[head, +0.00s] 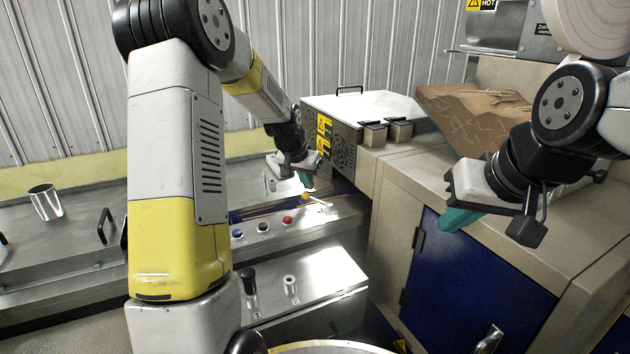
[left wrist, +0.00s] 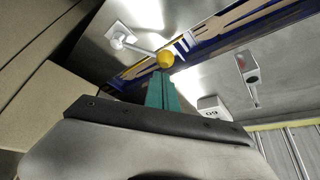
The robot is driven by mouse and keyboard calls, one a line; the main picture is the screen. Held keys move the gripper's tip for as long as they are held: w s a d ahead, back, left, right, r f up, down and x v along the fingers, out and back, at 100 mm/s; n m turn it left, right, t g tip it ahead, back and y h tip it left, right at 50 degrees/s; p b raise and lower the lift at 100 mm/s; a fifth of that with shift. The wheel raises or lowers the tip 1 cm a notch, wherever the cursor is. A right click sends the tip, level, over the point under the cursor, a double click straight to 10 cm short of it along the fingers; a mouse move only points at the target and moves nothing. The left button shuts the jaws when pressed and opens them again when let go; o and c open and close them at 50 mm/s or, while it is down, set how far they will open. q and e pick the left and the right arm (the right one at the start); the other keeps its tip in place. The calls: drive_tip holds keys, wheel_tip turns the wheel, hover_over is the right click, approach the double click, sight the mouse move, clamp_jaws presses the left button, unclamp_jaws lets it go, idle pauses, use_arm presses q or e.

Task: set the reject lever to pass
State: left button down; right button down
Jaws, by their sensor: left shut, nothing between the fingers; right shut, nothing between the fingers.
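The reject lever is a thin metal rod with a yellow ball knob (head: 305,196) on the steel panel in the head view. In the left wrist view the yellow knob (left wrist: 165,59) is at the end of the rod, which runs left to a small plate. My left gripper (head: 308,184) is shut and empty, its green fingertips just above the knob in the head view. In the left wrist view the fingertips (left wrist: 160,82) are close to the knob; I cannot tell whether they touch. My right gripper (head: 452,218) is shut and empty, away at the right in front of the cabinet.
Red (head: 288,219) and blue (head: 237,233) buttons sit on the panel left of the lever. A grey machine box (head: 372,112) stands behind right. A blue-doored cabinet (head: 470,275) is at right. A metal cup (head: 46,202) stands far left.

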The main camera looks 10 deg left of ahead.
use_arm(q)
drive_tip(key=s+r, duration=1.4)
drive_tip(key=s+n, duration=0.2)
drive_tip(key=s, duration=1.9)
drive_tip(key=shift+d+r+n+t+h, duration=0.2)
drive_tip(key=shift+d+n+t+h, duration=0.1)
drive_tip(key=shift+n+t, duration=0.1)
drive_tip(key=shift+a, duration=0.2)
